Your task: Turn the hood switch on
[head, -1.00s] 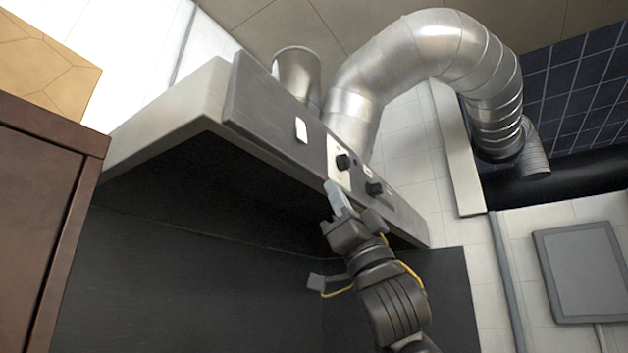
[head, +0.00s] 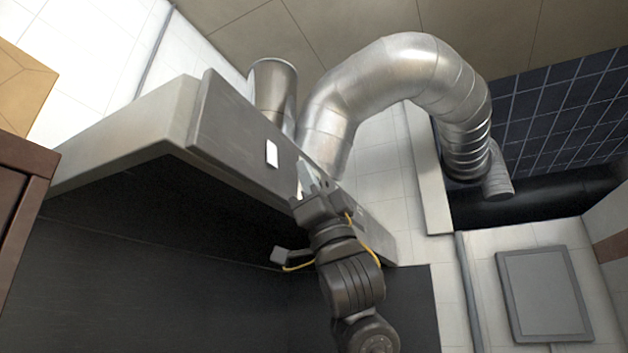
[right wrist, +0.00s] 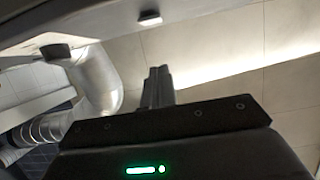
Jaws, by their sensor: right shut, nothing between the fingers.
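The range hood (head: 230,135) has a grey front panel that slopes down to the right. My right gripper (head: 307,177) is in front of this panel, fingers shut and empty, and covers the spot where the switch plate and its dark knobs sit. In the right wrist view, the shut fingers (right wrist: 157,85) point up toward the hood's edge. A dark knob-like piece (right wrist: 55,51) sticks out from the hood to their left. I cannot tell whether the fingers touch the switch. My left gripper is not in view.
A white rectangle (head: 272,153) is on the hood panel, left of my right gripper. A big silver duct (head: 400,75) bends above the hood. A brown cabinet (head: 20,185) stands at the left edge. A grey framed panel (head: 545,290) is on the right wall.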

